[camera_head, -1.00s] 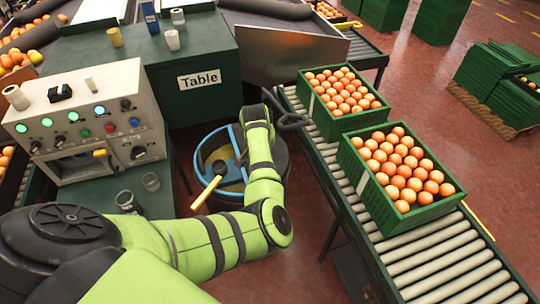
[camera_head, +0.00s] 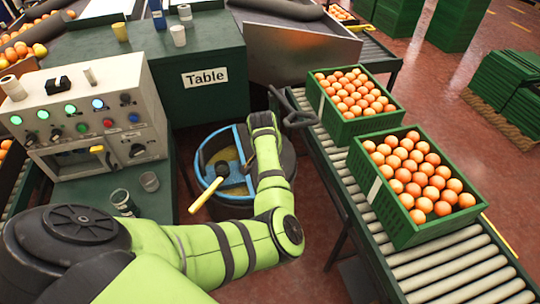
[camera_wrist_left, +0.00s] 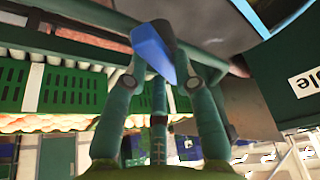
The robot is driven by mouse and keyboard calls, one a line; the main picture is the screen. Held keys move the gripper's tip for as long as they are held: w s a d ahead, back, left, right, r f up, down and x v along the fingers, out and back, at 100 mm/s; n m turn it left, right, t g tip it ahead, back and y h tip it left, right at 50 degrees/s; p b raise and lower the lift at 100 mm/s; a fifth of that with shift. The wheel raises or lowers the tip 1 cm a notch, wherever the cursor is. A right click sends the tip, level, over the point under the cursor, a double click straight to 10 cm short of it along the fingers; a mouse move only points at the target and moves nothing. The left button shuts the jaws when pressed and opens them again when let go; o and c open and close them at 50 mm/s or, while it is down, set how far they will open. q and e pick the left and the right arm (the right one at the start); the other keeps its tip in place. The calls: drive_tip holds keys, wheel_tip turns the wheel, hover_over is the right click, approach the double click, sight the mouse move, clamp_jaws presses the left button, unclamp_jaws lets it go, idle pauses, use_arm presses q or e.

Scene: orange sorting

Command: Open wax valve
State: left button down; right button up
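My left gripper (camera_wrist_left: 158,75) shows in the left wrist view with its fingers on either side of a blue block-like part (camera_wrist_left: 151,48). That part looks like the wax valve's handle and adjoins a dark cylindrical piece. I cannot tell whether both fingers press on it. In the head view my green left arm reaches over a round tub (camera_head: 206,140) with a blue rim, below the green table box (camera_head: 206,98). My right gripper is in neither view.
A roller conveyor (camera_head: 455,265) with two green crates of oranges (camera_head: 368,202) runs along the right. A control panel (camera_head: 85,105) with lit buttons stands at left. A yellow-handled tool (camera_head: 207,194) leans out of the tub.

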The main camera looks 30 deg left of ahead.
use_arm(q)
drive_tip(key=shift+d+r+n+p, duration=0.1)
drive_tip(key=shift+n+p, duration=0.45)
drive_tip(key=shift+n, duration=0.15)
drive_tip(key=shift+w+n+y, duration=0.15)
drive_tip(key=shift+n+y, duration=0.35)
drive_tip(key=shift+n, duration=0.2)
drive_tip(key=c, duration=1.1)
unclamp_jaws()
drive_tip(key=shift+o, duration=0.6)
drive_tip(key=shift+f+g, duration=0.2)
drive_tip(key=shift+g, duration=0.1)
